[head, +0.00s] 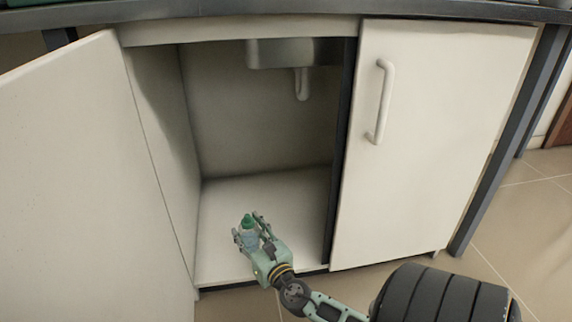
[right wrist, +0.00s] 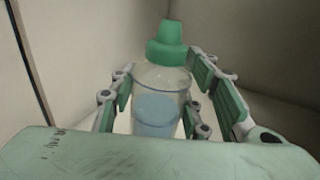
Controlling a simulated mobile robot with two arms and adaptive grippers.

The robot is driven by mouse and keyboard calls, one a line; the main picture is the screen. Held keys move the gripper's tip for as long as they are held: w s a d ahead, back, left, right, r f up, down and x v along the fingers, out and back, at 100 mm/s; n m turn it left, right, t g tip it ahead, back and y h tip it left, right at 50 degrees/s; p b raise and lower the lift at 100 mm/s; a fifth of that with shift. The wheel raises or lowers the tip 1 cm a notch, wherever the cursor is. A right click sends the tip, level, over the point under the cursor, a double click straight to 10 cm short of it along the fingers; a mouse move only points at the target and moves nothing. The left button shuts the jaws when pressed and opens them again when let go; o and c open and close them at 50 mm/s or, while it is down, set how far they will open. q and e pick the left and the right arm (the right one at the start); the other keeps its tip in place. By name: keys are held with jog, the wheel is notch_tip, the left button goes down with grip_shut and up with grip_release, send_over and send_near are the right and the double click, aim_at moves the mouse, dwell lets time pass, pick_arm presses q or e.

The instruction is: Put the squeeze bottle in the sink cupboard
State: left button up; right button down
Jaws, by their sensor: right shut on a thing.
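The squeeze bottle (head: 250,238) is clear with pale blue liquid and a green cap. It also shows upright in the right wrist view (right wrist: 160,95). My right gripper (head: 251,232) is shut on the bottle, with fingers on both sides of its body. The sink cupboard (head: 225,190) has its left door (head: 90,170) swung open and its right door (head: 435,130) shut. The gripper and bottle are inside the opening, over the front part of the cupboard floor. I cannot tell whether the bottle's base touches the floor. My left gripper is not in view.
A dark post (head: 341,150) bounds the opening on the right. The cupboard floor behind the bottle is clear.

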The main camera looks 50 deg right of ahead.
jog(key=w+d+f+b, duration=0.2)
jog(key=f+b, duration=0.1)
jog(key=b, duration=0.1)
jog(key=w+d+f+b, duration=0.2)
jog(key=d+f+b, duration=0.1)
jog(key=f+b, duration=0.1)
jog(key=w+d+f+b, duration=0.3)
jog(key=b, duration=0.1)
jog(key=shift+f, duration=0.35)
jog(key=shift+r, duration=0.15)
jog(key=c, duration=1)
grip_release()
